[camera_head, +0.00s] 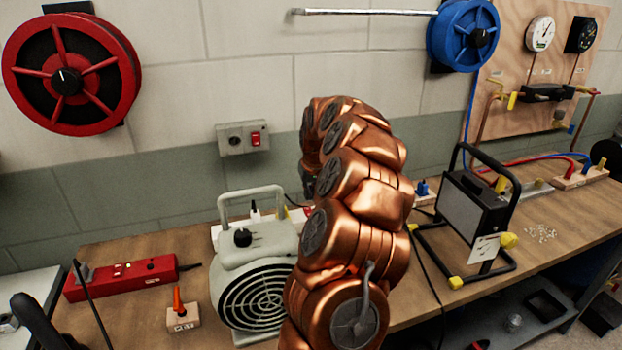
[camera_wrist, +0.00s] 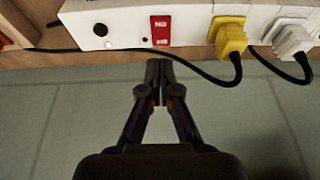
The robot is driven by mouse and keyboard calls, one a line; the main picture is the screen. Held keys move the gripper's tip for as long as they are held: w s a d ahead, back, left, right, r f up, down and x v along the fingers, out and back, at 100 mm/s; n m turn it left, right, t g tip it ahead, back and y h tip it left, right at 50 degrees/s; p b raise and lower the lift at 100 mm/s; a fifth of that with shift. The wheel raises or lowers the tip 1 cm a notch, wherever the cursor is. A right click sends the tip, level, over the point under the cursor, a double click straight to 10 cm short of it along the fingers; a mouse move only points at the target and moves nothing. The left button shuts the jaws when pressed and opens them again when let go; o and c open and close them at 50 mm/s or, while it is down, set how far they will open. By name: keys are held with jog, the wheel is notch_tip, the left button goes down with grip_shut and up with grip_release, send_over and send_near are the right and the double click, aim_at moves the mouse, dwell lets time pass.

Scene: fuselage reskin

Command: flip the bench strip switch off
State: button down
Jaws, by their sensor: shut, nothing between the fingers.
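The white bench strip (camera_wrist: 130,22) runs across the top of the wrist view. Its red rocker switch (camera_wrist: 160,31) carries white lettering that appears upside down; I cannot tell its position for sure. A round black knob or button (camera_wrist: 100,30) and a small bright spot sit to the left of the switch. My gripper (camera_wrist: 160,66) is shut and empty, its fingertips just below the switch in the picture; a small gap seems to separate them. In the head view my copper arm hides the gripper, and the fan and arm hide most of the strip (camera_head: 298,214).
A yellow plug (camera_wrist: 230,38) and a white plug (camera_wrist: 291,40) sit in the strip's sockets, with black cables trailing near my fingertips. A grey fan (camera_head: 255,275) stands in front of the strip. A black work lamp (camera_head: 468,210) stands to the right. A wall box (camera_head: 232,139) has its own red switch.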

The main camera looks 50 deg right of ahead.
aim_at(308, 208)
jog(key=shift+s+a+p+x, duration=0.2)
jog(key=shift+p+x, duration=0.1)
jog(key=shift+x, duration=0.75)
jog(key=shift+s+a+p+x, duration=0.15)
jog(key=shift+p+x, duration=0.1)
jog(key=shift+x, duration=0.75)
jog(key=shift+d+f, duration=0.1)
jog(key=shift+f, duration=0.05)
jog(key=shift+f, duration=0.1)
